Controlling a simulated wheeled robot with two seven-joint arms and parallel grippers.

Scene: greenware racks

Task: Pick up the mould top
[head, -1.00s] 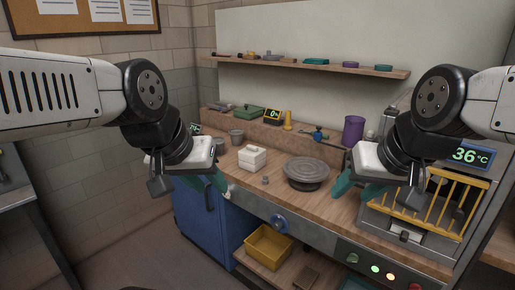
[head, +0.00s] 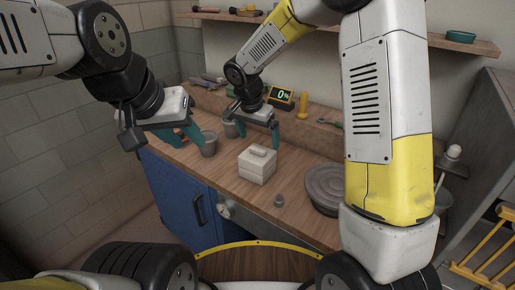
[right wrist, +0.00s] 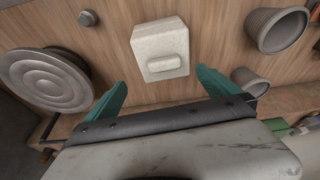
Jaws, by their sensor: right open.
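The plaster mould is a pale cream block in two layers on the wooden bench. Its mould top (head: 259,157), with a raised bar handle, rests on the mould's lower half (head: 256,176). In the right wrist view the mould top (right wrist: 158,38) lies ahead of the fingers, its handle (right wrist: 163,63) nearest them. My right gripper (head: 258,130) is open and empty, above and behind the mould, with teal fingers spread either side of its line. My left gripper (head: 188,140) is open and empty, left of the mould beside a grey pot.
Grey pots (head: 208,144) stand left of the mould. A small grey weight (head: 278,200) and a round ridged turntable (head: 324,188) lie to its right. A yellow bottle (head: 302,106) and a display (head: 281,98) stand behind. The bench is clear immediately around the mould.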

